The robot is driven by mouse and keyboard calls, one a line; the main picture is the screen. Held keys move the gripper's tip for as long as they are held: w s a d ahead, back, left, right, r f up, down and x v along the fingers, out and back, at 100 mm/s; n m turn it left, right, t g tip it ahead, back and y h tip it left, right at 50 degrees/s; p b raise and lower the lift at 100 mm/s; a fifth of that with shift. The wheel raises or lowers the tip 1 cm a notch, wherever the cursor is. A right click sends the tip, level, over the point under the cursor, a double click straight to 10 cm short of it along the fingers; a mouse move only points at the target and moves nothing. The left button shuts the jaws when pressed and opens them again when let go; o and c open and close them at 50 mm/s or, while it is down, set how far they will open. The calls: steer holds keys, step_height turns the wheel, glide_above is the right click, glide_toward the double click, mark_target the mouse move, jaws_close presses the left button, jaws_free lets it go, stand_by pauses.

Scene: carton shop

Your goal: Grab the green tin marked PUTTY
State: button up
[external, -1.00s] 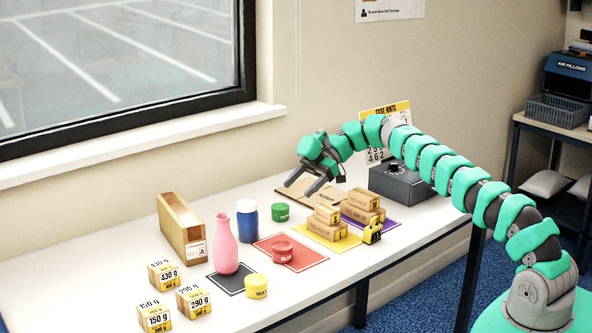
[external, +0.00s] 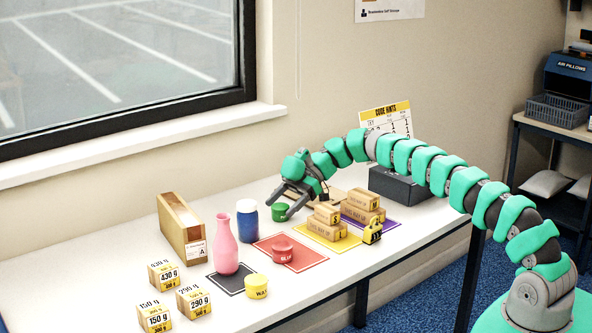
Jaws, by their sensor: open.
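The green tin (external: 280,213) stands on the white table toward the back, just right of the blue jar. Its label is too small and partly covered to read now. My gripper (external: 278,207) is open and lowered at the tin, with its dark fingers at the tin's top and right side. I cannot tell whether both fingers are around the tin or whether they touch it.
A blue jar (external: 247,219) stands close left of the green tin, with a pink vase (external: 223,246) in front. A red tin (external: 282,251) sits on a red mat (external: 309,260). Stacked cartons (external: 326,214) stand to the right. A yellow tin (external: 257,287) is nearer the front edge.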

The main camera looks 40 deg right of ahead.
steer(key=c, duration=1.1)
